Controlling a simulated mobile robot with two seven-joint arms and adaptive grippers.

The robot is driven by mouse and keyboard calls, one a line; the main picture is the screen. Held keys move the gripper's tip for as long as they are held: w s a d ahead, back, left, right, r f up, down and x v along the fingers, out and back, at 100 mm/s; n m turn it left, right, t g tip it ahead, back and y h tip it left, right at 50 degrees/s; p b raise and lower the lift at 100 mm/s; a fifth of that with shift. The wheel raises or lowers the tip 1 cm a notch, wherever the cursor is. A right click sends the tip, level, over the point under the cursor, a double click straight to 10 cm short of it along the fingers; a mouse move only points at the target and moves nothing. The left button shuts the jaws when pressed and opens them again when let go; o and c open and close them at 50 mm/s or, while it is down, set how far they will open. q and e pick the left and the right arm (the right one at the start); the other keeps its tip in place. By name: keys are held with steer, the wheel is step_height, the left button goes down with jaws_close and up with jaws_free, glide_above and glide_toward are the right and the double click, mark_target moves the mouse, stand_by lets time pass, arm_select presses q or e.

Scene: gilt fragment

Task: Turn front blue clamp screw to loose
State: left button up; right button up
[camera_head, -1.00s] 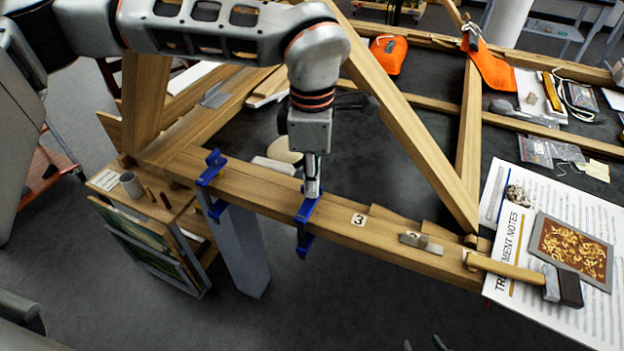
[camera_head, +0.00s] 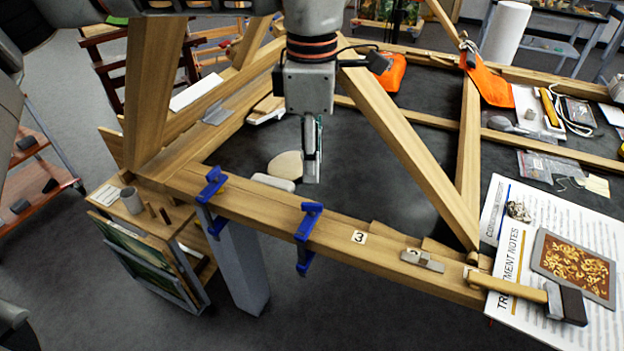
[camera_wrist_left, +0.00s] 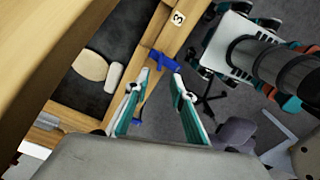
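Two blue clamps grip the front wooden beam (camera_head: 345,240). One blue clamp (camera_head: 213,187) is at the left, the other blue clamp (camera_head: 308,222) near the middle, left of the "3" label. My left gripper (camera_head: 311,180) points down above the beam, just above and behind the middle clamp, apart from it. In the left wrist view, my left gripper's two fingers (camera_wrist_left: 160,77) are spread with nothing between them, and a blue clamp (camera_wrist_left: 164,62) lies just past their tips. The screw's exact setting cannot be made out. My right gripper is not clearly visible.
A small metal block (camera_head: 422,260) sits on the beam. A diagonal wooden brace (camera_head: 410,150) stands close to my left arm's right. A cup (camera_head: 131,200) is at far left.

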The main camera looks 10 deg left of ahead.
arm_select(q)
steer(key=shift+r, duration=1.35)
steer(key=h+p, duration=0.4)
glide_toward(312, 203)
steer(key=shift+t, duration=0.3)
steer(key=shift+s+p+x, duration=0.15)
steer(key=shift+p+x, duration=0.05)
steer(key=shift+x, duration=1.95)
steer(key=shift+s+p+x, duration=0.15)
steer(key=shift+p+x, duration=0.05)
steer(key=shift+x, duration=1.95)
steer(key=shift+h, duration=0.3)
steer(key=shift+c, duration=0.3)
jaws_close()
